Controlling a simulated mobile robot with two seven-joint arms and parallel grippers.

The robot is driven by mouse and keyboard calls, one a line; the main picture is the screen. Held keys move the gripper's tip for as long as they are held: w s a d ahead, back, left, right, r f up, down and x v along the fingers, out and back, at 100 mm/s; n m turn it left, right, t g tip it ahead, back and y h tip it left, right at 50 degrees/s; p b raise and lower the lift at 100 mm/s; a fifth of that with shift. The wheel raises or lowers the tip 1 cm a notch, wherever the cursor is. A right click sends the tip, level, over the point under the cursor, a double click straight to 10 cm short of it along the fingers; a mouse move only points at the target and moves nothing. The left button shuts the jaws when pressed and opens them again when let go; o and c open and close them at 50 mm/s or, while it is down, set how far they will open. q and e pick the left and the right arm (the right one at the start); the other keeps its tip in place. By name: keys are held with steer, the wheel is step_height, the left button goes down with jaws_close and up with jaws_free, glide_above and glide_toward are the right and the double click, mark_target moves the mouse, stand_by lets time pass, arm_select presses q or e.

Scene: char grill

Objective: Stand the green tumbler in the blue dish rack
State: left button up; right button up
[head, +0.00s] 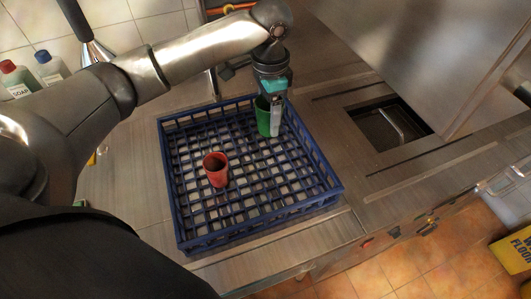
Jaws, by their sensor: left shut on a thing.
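The green tumbler (263,119) is upright at the far right part of the blue dish rack (256,215). My left gripper (274,112) points down at the tumbler's rim and is shut on its right-hand wall. The tumbler is within the rack's outline; whether its base touches the rack floor I cannot tell. My right gripper is not in view.
A red tumbler (216,169) stands in the left middle of the rack. Several cells around it are empty. Soap bottles (14,77) stand at the far left. A steel counter with a recessed opening (391,124) lies to the right.

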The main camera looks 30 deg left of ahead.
arm_select(q)
step_height(320, 180, down, 14)
steer(key=shift+f+b, duration=0.25)
steer(key=shift+b, duration=0.4)
steer(key=shift+f, duration=0.2)
steer(key=o, duration=1.4)
step_height(320, 180, up, 12)
steer(key=shift+r+p, duration=0.25)
steer(key=shift+p, duration=0.3)
